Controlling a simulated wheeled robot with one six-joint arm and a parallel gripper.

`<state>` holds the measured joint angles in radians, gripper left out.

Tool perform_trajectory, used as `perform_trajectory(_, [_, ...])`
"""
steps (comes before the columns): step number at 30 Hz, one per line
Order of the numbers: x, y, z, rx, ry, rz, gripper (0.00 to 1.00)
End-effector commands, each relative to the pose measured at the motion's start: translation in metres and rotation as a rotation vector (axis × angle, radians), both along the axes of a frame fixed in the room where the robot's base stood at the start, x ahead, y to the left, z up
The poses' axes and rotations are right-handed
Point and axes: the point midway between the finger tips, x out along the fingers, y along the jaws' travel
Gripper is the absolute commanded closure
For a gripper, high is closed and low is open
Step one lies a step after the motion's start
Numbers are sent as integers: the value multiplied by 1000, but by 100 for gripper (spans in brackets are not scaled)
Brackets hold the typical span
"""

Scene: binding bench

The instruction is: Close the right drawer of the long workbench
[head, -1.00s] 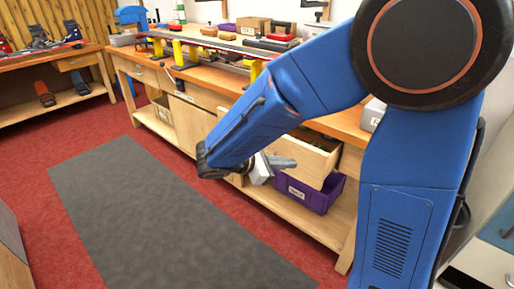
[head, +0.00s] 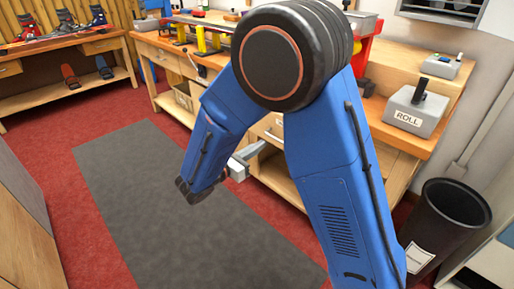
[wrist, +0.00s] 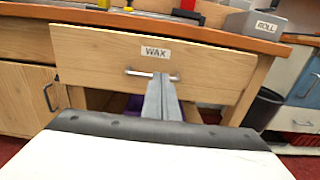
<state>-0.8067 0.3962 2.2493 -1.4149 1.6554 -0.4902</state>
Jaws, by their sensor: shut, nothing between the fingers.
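The right drawer (wrist: 95,58) has a light wooden front with a "WAX" label and a metal bar handle (wrist: 135,72) in the wrist view. In the head view a piece of its front (head: 268,128) shows behind my arm, which hides most of it. My gripper (wrist: 162,80) is shut and empty, its fingers pointing at the middle of the front, over the handle. Whether the fingertips touch the handle or front is unclear. In the head view the gripper (head: 256,152) is in front of the drawer. How far the drawer stands out is hard to tell.
The long workbench (head: 405,133) has a grey "ROLL" box (head: 413,112) on top. A black bin (head: 450,215) stands at its right end. A purple crate (wrist: 132,104) shows below the drawer. The grey mat (head: 150,190) is clear.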

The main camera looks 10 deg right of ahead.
Motion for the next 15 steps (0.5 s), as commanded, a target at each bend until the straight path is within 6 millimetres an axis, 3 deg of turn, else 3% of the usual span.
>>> perform_trajectory(15, [47, -66, 0, 1, -1, -4, 100])
